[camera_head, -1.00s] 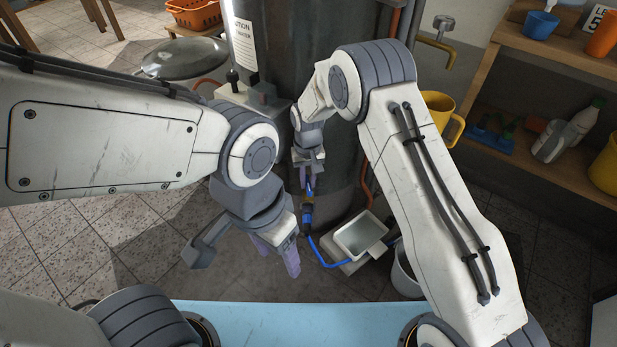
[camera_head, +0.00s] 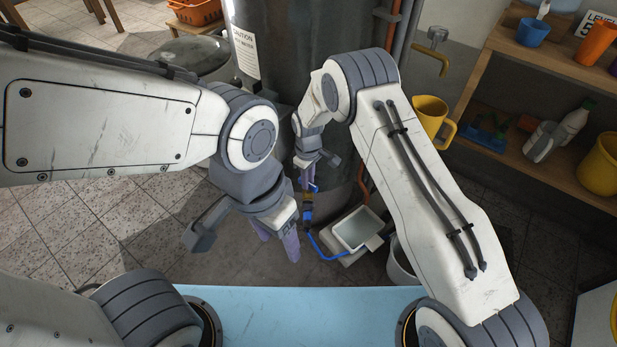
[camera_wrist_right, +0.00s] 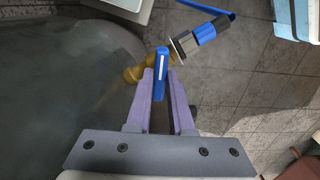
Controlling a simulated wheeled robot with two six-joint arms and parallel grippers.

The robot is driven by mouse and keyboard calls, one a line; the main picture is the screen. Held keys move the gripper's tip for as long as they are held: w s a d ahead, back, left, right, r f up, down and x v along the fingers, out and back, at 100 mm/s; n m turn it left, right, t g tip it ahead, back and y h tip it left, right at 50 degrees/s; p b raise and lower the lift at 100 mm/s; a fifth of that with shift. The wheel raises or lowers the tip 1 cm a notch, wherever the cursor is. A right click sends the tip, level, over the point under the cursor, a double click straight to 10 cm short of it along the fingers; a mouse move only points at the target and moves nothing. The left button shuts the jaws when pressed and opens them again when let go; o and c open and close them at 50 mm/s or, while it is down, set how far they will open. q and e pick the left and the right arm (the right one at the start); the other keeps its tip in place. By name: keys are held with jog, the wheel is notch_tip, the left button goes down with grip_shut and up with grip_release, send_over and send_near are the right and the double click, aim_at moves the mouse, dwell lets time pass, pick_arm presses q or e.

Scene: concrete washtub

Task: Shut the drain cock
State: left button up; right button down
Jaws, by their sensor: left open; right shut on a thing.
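The drain cock (camera_wrist_right: 135,75) is a brass valve low on the dark tank; its blue lever (camera_wrist_right: 161,68) shows in the right wrist view. The lever stands at an angle to the brass body. My right gripper (camera_head: 307,178) is shut on the lever, with its purple fingers (camera_wrist_right: 161,88) on either side of it. The cock also shows small in the head view (camera_head: 308,199), and the fingers partly hide it. My left gripper (camera_head: 277,239) is open and empty, lower and to the left of the cock.
A blue hose (camera_head: 322,250) runs from the cock's outlet past a white tray (camera_head: 357,230). A bucket (camera_head: 401,263) stands to its right. The tank (camera_head: 290,50) rises behind; a shelf (camera_head: 550,165) with a yellow jug (camera_head: 430,113) is at right.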

jog(key=shift+s+n, duration=0.1)
jog(key=shift+n, duration=0.2)
jog(key=c, duration=0.8)
grip_release()
notch_tip(320, 180, up, 10)
jog(key=p, duration=0.2)
jog(key=shift+r+p, duration=0.2)
jog(key=shift+p, duration=0.15)
